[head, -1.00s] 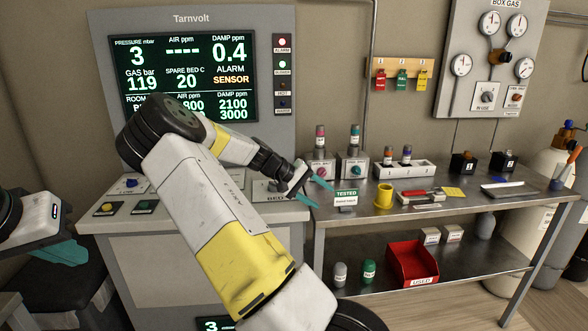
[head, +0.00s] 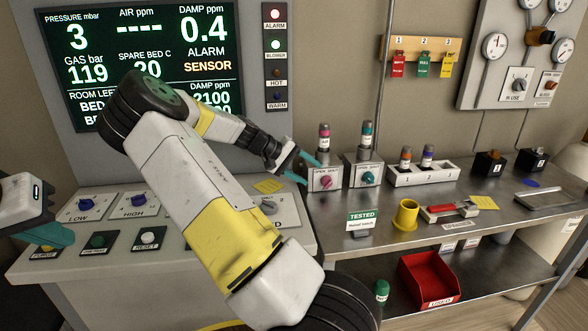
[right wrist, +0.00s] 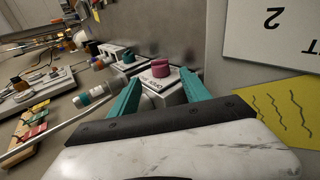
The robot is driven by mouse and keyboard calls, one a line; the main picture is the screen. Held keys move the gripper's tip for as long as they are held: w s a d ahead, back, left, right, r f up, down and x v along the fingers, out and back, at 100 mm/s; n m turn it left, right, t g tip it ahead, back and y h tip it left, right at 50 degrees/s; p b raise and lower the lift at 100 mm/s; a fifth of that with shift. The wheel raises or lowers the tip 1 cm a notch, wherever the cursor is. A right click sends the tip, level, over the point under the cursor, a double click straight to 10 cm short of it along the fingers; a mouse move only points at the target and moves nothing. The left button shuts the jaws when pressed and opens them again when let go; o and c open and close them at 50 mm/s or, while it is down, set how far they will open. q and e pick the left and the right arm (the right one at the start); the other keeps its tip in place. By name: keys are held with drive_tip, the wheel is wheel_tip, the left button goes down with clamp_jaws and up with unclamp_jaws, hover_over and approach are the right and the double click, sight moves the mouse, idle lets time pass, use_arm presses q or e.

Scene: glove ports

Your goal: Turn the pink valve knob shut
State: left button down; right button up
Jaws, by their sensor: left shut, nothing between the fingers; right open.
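The pink valve knob (head: 326,181) is on the front of a small grey valve box with a lettered label above the knob, on the steel bench. A pink-banded cylinder stands on top of the box. My right gripper (head: 304,170) is open, just left of the box, fingers pointing at it. In the right wrist view the pink knob (right wrist: 160,69) shows ahead, between the two teal fingers (right wrist: 160,95); I cannot see any contact. The knob's exact turn is too small to read. My left gripper (head: 45,236) is shut and empty at the left edge, over the console.
A matching box with a teal knob (head: 368,178) stands close on the right. A TESTED sign (head: 361,221), yellow cup (head: 406,214) and white holder (head: 424,173) stand on the bench. The console (head: 120,262) with buttons lies left, below my right arm.

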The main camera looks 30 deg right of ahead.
sight(324, 180)
drive_tip(key=x, duration=0.7)
drive_tip(key=shift+w+d+f, duration=0.15)
drive_tip(key=shift+d+f, duration=0.1)
drive_tip(key=shift+d, duration=0.1)
